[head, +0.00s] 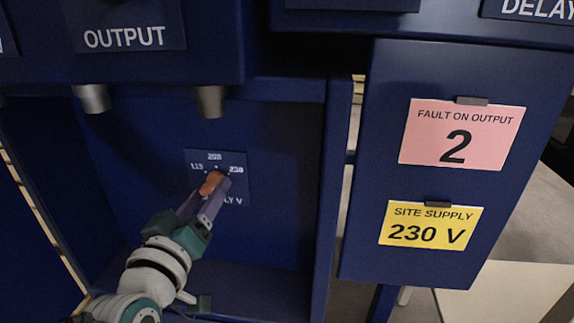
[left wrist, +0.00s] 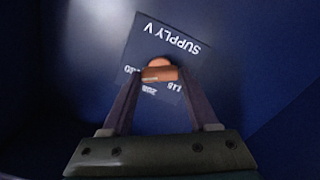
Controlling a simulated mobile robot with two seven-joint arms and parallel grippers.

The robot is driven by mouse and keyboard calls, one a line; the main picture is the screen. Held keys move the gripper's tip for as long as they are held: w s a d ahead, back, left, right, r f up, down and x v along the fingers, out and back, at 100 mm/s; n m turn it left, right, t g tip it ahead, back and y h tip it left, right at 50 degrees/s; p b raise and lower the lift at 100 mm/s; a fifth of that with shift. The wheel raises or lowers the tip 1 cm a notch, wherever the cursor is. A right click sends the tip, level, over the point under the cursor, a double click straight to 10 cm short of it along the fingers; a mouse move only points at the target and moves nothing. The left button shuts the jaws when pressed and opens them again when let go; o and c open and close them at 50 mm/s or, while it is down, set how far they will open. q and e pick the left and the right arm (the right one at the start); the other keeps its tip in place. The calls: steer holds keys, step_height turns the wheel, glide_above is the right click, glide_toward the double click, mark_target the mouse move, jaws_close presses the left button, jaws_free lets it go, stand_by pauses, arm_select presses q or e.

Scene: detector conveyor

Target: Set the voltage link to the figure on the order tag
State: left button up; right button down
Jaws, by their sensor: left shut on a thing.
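The yellow order tag (head: 431,227) reads SITE SUPPLY 230 V and hangs on the blue panel at the right in the head view. The voltage link is an orange piece (head: 211,183) on a dark blue SUPPLY V plate (head: 238,191) with several printed figures, 230 at its upper right. My left gripper (head: 213,189) is shut on the orange link, at the plate. In the left wrist view the plate (left wrist: 183,60) appears upside down, with the link (left wrist: 158,64) between the fingertips. I cannot tell clearly which figure the link points to. My right gripper is not in view.
A pink tag (head: 461,134) reading FAULT ON OUTPUT 2 hangs above the yellow one. Two metal spouts (head: 210,101) stick down from the OUTPUT housing (head: 125,38) above the recess. The recess's right wall (head: 330,190) stands close to the plate.

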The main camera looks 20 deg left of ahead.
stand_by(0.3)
arm_select(q)
steer(key=o, duration=1.4)
steer(key=p+v, duration=0.3)
steer(key=v, duration=0.7)
steer(key=shift+a, duration=0.1)
